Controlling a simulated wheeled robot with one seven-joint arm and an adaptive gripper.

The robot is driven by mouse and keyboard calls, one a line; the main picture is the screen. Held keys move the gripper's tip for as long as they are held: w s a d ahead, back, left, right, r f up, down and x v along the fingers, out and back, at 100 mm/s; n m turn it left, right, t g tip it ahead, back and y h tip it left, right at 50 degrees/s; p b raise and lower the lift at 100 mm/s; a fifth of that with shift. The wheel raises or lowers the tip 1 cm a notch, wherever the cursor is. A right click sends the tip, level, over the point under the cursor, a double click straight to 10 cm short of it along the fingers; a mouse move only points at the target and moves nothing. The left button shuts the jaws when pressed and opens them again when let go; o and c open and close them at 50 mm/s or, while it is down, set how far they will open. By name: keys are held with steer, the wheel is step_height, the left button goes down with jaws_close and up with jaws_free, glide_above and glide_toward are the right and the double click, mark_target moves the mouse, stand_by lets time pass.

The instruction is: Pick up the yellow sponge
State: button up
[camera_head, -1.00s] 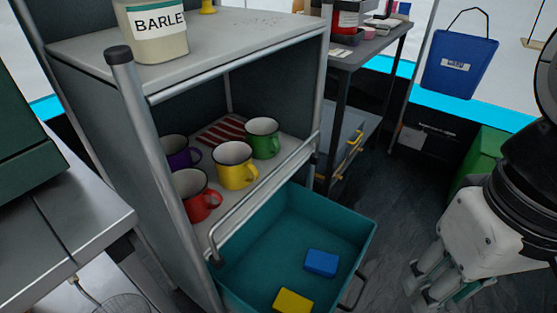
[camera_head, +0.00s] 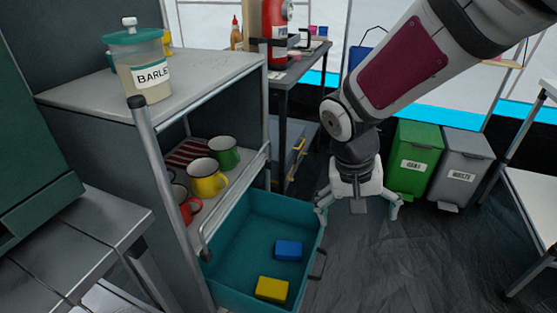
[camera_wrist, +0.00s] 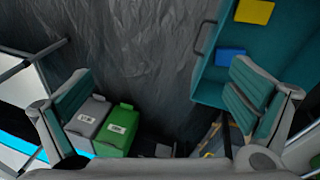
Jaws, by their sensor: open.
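The yellow sponge (camera_head: 271,289) lies on the floor of the open teal drawer (camera_head: 226,262), near its front end. A blue sponge (camera_head: 288,250) lies in the same drawer, a little behind it. My gripper (camera_head: 358,212) is open and empty, pointing down, to the right of the drawer and above its level.
Mugs, including a yellow mug (camera_head: 206,178) and a green mug (camera_head: 223,154), stand on the shelf above the drawer. A barley jar (camera_head: 144,70) stands on top. A green bin (camera_head: 414,158) and grey bin (camera_head: 462,165) stand behind right. The dark floor (camera_head: 400,265) right of the drawer is clear.

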steer(key=w+a+f+p, duration=0.1)
steer(key=w+a+f, duration=0.3)
steer(key=f, duration=0.1)
steer(key=y, duration=0.3)
glide_above(272, 288)
steer(key=shift+m+g, duration=0.3)
steer(key=shift+g, duration=0.1)
steer(key=f, duration=2.4)
steer(key=shift+w+d+f+p, duration=0.1)
steer(key=shift+d+f+p, duration=0.2)
steer(key=shift+p, duration=0.1)
steer(key=shift+a+f+b, duration=0.15)
steer(key=shift+f+b, duration=0.6)
steer(key=shift+f, duration=0.8)
steer(key=shift+a+f+b, duration=0.1)
steer(key=shift+f+b, duration=0.6)
steer(key=shift+f, duration=0.8)
steer(key=shift+c, duration=0.2)
steer(key=c, duration=0.8)
